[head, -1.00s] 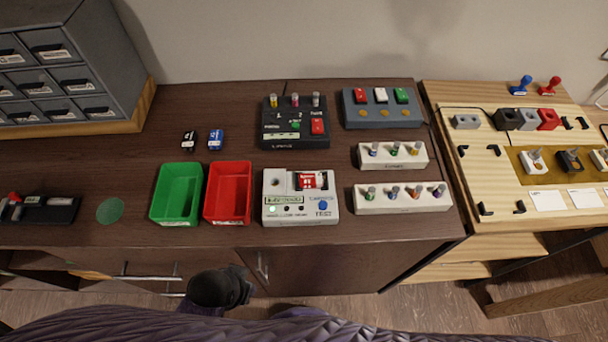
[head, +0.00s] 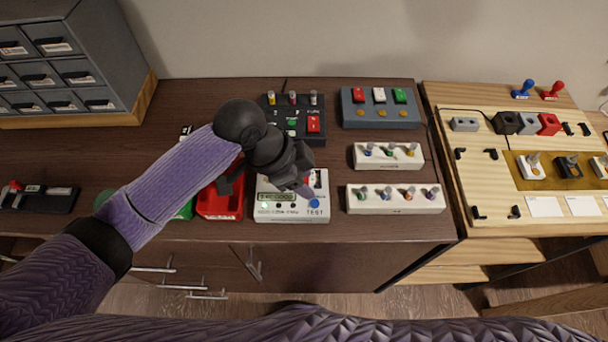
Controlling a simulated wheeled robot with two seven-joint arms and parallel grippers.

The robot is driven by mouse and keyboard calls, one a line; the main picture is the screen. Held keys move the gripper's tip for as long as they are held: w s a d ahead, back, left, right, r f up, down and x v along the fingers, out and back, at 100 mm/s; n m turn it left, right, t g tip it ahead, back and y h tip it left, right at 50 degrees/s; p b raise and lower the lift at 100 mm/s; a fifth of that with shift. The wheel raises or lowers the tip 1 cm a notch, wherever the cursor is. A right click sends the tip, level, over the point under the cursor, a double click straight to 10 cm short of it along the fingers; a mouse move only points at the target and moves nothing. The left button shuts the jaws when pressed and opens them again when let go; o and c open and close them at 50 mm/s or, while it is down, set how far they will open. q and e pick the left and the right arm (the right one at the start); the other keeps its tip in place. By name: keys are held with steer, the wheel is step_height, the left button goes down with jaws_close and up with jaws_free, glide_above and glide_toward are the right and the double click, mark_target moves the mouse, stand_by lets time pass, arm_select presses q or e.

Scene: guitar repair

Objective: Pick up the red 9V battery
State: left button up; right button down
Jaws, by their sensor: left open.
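A red-and-white battery (head: 318,181) sits in the white tester box (head: 262,213), which has a lit display and a blue button. My left gripper (head: 288,176) is open above the tester and hides most of the battery; only a sliver shows to its right. I cannot tell whether the fingers touch it. My right gripper is out of view.
A red bin (head: 222,208) stands left of the tester, and a green bin (head: 185,211) is mostly behind my left arm. A black box with knobs (head: 272,127) is behind the gripper. Two white blocks with small knobbed parts (head: 376,162) (head: 372,205) stand to the right.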

arm_select(q)
steer(key=w+a+r+m+y, duration=0.1)
steer(key=w+a+r+m, duration=0.15)
steer(key=w, duration=0.25)
steer(key=shift+n, duration=0.45)
steer(key=b+x, duration=0.1)
steer(key=x, duration=0.2)
steer(key=b+x, duration=0.1)
steer(key=x, duration=0.2)
steer(key=b+x, duration=0.1)
steer(key=x, duration=0.1)
steer(key=shift+s+a+f, duration=0.25)
steer(key=shift+s+f, duration=0.15)
steer(key=shift+f, duration=0.15)
jaws_close()
